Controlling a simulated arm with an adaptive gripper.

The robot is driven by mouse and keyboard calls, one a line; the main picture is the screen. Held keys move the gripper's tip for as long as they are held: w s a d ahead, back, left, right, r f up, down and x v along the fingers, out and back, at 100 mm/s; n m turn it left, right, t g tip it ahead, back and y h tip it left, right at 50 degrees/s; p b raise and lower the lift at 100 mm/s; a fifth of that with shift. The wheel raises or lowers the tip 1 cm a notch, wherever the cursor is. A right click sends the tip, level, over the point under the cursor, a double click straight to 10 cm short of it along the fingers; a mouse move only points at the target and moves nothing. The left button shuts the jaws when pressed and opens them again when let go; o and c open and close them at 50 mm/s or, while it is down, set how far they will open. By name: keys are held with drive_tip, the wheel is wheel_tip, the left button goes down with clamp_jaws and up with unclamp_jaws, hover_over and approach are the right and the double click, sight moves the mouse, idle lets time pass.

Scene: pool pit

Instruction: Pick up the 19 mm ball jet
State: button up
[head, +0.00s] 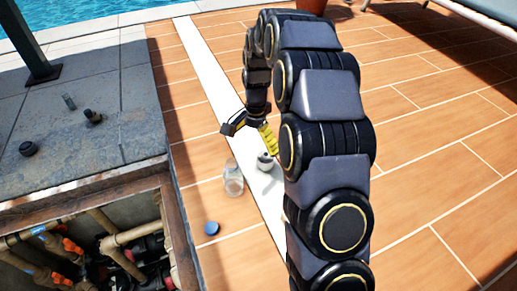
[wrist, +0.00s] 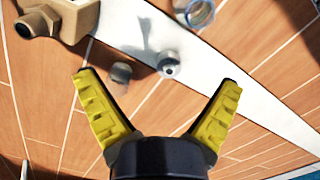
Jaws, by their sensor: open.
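A light grey rounded fitting with a dark round opening (wrist: 168,64) lies on the pale strip's edge in the wrist view; it looks like the ball jet, though its size cannot be read. In the head view it shows as a small grey ball (head: 265,161) just below my gripper (head: 262,138). A second, darker grey small fitting (wrist: 121,73) lies to its left on the tiles in the wrist view. My gripper (wrist: 156,80) is open and empty, its yellow fingers spread wide. Both fittings appear between and beyond the fingertips, apart from them.
A clear jar (head: 233,180) stands beside the ball, also at the top of the wrist view (wrist: 198,12). A beige fitting (wrist: 62,18) is at upper left there. A blue cap (head: 211,228) lies nearer the open pit with pipes (head: 110,250).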

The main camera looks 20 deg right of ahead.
sight(269, 157)
drive_tip(key=w+d+f+m, duration=0.1)
drive_tip(key=w+d+f, duration=0.1)
drive_tip(key=f, duration=0.1)
drive_tip(key=w+d+f+m, duration=0.1)
drive_tip(key=d+f+m, duration=0.1)
drive_tip(key=f, duration=0.1)
drive_tip(key=w+d+f+m, duration=0.1)
drive_tip(key=w+d+f, duration=0.1)
drive_tip(key=f, duration=0.2)
drive_tip(key=shift+w+d+f+m+h, duration=0.1)
drive_tip(key=shift+w+d+m+h, duration=0.2)
drive_tip(key=shift+w+d, duration=0.1)
wheel_tip(269, 157, down, 2)
drive_tip(key=shift+d+f, duration=0.1)
drive_tip(key=shift+f, duration=0.1)
drive_tip(key=f, duration=0.4)
drive_tip(key=a+f, duration=0.1)
drive_tip(key=shift+w+f, duration=0.2)
drive_tip(key=shift+f, duration=0.2)
drive_tip(key=c, duration=1.2)
